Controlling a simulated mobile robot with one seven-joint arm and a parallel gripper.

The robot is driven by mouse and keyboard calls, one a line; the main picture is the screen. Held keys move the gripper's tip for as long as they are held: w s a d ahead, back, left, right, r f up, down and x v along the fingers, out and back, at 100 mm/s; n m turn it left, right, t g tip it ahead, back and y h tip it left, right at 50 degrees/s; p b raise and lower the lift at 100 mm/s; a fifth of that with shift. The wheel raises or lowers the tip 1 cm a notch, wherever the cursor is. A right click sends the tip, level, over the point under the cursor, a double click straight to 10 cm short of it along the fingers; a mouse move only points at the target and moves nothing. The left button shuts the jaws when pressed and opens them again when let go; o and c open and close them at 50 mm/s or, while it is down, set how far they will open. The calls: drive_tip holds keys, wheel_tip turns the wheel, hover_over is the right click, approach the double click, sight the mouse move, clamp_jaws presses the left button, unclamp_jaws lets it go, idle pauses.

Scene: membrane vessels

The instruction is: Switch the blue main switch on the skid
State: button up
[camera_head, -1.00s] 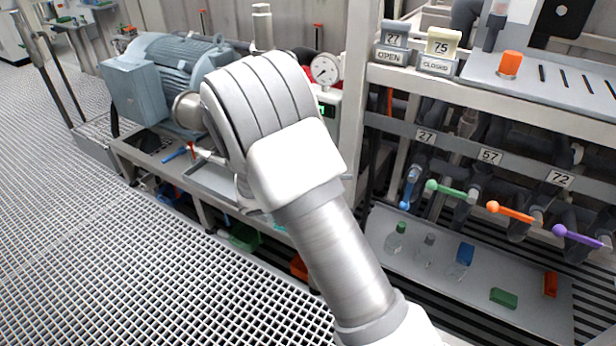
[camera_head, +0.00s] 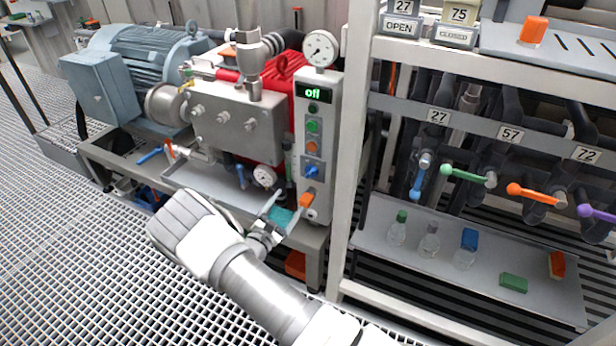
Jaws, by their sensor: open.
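The blue main switch (camera_head: 312,171) is a small blue knob low on the grey control panel (camera_head: 318,120) of the skid. My gripper (camera_head: 292,198) is open, in front of and just below-left of the switch. It does not look to be touching the switch. A teal patch (camera_head: 283,218) shows between the fingers, and an orange piece (camera_head: 307,200) shows by the right fingertip. I cannot tell what either belongs to.
Above the switch are orange and green buttons (camera_head: 313,126) and a pressure gauge (camera_head: 320,48). Left are a pump block (camera_head: 238,125) and a blue-grey motor (camera_head: 150,70). Right, past a frame post (camera_head: 352,150), are coloured valve levers (camera_head: 465,174) and a shelf of bottles.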

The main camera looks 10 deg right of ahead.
sight(310, 175)
drive_tip(key=b+x, duration=0.2)
drive_tip(key=x, duration=1.2)
drive_tip(key=shift+w+d+b, duration=0.2)
drive_tip(key=shift+w+b, duration=0.05)
drive_tip(key=shift+b, duration=0.15)
drive_tip(key=c, duration=1.3)
